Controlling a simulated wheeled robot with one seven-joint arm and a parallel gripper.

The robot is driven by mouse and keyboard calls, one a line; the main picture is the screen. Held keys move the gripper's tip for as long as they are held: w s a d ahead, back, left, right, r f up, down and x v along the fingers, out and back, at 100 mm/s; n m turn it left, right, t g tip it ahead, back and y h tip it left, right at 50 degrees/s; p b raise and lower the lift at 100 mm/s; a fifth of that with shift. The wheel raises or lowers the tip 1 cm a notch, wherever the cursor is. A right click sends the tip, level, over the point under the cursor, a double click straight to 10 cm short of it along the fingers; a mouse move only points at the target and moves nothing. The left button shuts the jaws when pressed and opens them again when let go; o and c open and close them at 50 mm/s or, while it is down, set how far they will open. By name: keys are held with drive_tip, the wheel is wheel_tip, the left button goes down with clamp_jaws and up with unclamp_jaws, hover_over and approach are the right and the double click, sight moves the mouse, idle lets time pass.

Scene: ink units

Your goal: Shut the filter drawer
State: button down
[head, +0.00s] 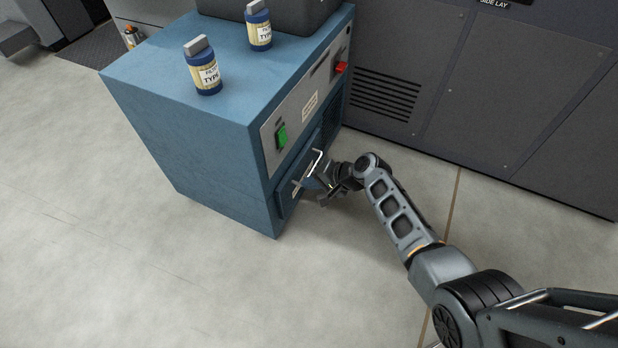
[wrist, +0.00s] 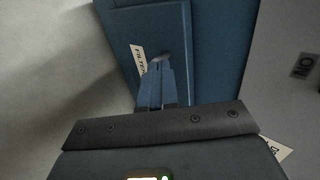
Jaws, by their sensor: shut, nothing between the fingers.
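The filter drawer (head: 284,205) is the blue panel low on the front of the blue cabinet (head: 190,120). In the wrist view its blue front (wrist: 165,22) carries a tilted white label (wrist: 138,58) that reads partly "FILTE". A bright metal handle (head: 318,158) shows at the drawer front in the head view. My gripper (head: 314,184) is close in front of the drawer. In the wrist view its fingers (wrist: 160,68) are shut and empty, with the tips at the drawer front beside the label. I cannot tell whether they touch, or how far out the drawer stands.
Two blue bottles (head: 204,72) (head: 258,28) stand on the cabinet top. A green switch (head: 282,136) and a red knob (head: 342,67) are on its front panel. A dark grey machine (head: 480,90) stands behind to the right. The floor (head: 110,260) is clear.

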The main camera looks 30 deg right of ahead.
drive_tip(key=p+v, duration=0.4)
drive_tip(key=v, duration=0.6)
drive_tip(key=shift+d, duration=0.1)
drive_tip(key=s+a+f+n+t+h, duration=0.1)
drive_tip(key=s+h, duration=0.1)
drive_tip(key=s, duration=0.6)
drive_tip(key=s+a+f+n+h, duration=0.1)
drive_tip(key=s+a+f+h, duration=0.1)
drive_tip(key=s, duration=0.7)
drive_tip(key=s+r+n+t+h, duration=0.1)
drive_tip(key=s+r+n, duration=0.1)
drive_tip(key=s+r, duration=0.5)
drive_tip(key=s+a+r+n+t, duration=0.1)
drive_tip(key=s+r+n+t, duration=0.1)
drive_tip(key=s+r, duration=0.45)
drive_tip(key=s+a+r+n+t, duration=0.15)
drive_tip(key=s+r, duration=0.25)
drive_tip(key=r, duration=0.6)
drive_tip(key=s+a+r+n+t, duration=0.1)
drive_tip(key=s+r+n+t, duration=0.15)
drive_tip(key=s+r, duration=0.45)
wheel_tip(320, 180, up, 22)
drive_tip(key=w+p, duration=0.1)
drive_tip(key=p, duration=1.9)
drive_tip(key=shift+w+d+r+g+h+p, duration=0.25)
drive_tip(key=shift+w+g+h+p, duration=0.05)
drive_tip(key=shift+w+h+p, duration=0.1)
